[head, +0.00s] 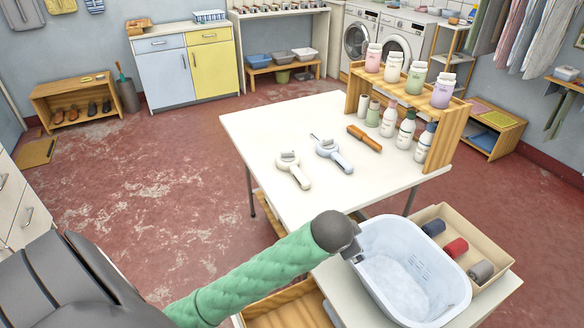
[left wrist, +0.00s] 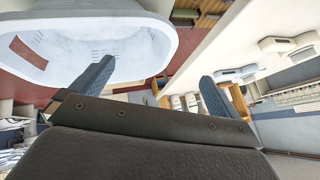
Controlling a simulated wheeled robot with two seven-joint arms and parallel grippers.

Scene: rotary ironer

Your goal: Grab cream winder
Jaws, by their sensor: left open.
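The cream winder (head: 293,170) lies on the white table (head: 262,122), left of a similar pale blue winder (head: 334,154). In the left wrist view, the cream winder (left wrist: 285,44) and the pale blue winder (left wrist: 238,73) show at the right. My left gripper (head: 352,250) is in front of the table's near edge, beside the left rim of a white-blue basin, and apart from both winders. The left wrist view shows its two fingers (left wrist: 152,88) spread wide with nothing between them. One finger overlaps the basin there; contact cannot be told. My right gripper is not in view.
The basin (head: 441,272) stands at the near right, beside a tray (head: 484,243) with rolled cloths. A brown-handled tool (head: 364,138) and several bottles (head: 405,129) by a wooden rack (head: 438,150) are farther right. The table left of the winders is clear.

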